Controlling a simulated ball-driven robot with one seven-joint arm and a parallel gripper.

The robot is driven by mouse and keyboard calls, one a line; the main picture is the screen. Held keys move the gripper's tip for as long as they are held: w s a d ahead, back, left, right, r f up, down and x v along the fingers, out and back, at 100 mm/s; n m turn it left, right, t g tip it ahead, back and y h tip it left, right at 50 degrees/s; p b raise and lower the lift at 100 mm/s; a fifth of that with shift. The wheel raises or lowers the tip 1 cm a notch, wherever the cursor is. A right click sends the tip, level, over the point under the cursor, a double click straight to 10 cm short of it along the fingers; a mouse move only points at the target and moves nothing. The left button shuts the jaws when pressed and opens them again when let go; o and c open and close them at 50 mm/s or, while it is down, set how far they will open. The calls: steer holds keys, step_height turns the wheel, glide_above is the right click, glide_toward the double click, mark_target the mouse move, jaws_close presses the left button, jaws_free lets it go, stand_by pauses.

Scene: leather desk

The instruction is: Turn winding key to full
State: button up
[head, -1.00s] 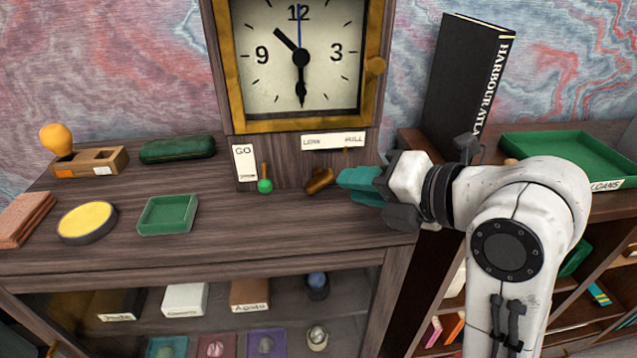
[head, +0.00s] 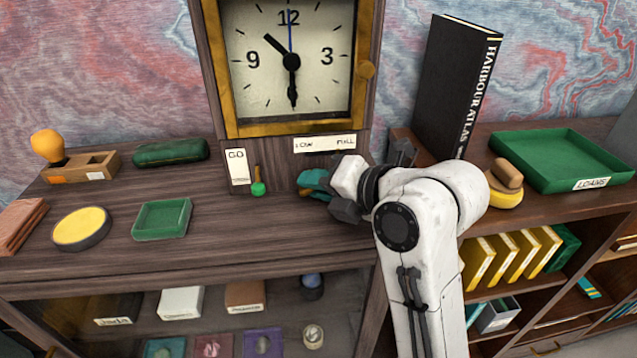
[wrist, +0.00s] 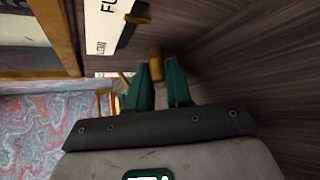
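The clock (head: 288,62) stands on the desk with a white LOW–FULL label (head: 324,143) on its base. The brass winding key (wrist: 157,62) shows in the wrist view, in line with the gap between my green fingertips. In the head view my gripper hides most or all of it. My gripper (head: 314,182) is at the base of the clock, below the label. Its two fingers (wrist: 158,85) are apart, with the key at their tips; firm contact on both sides does not show. A small dark and brass pointer (wrist: 133,18) sits beside the label.
A GO label (head: 237,166) and a green-tipped lever (head: 258,187) are just left of my gripper. A green tray (head: 162,219) and a yellow round pad (head: 82,229) lie further left. A black book (head: 453,85) stands to the right.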

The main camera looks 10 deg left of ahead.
jaws_close()
steer(key=shift+f, duration=0.1)
steer(key=shift+d+f+b, duration=0.1)
steer(key=shift+f+b, duration=0.1)
steer(key=shift+b, duration=0.6)
steer(key=shift+r+m+y+b, duration=0.1)
steer(key=shift+m+y+b, duration=0.3)
steer(key=shift+y, duration=0.2)
steer(key=shift+r, duration=0.1)
steer(key=shift+o, duration=1.5)
jaws_free()
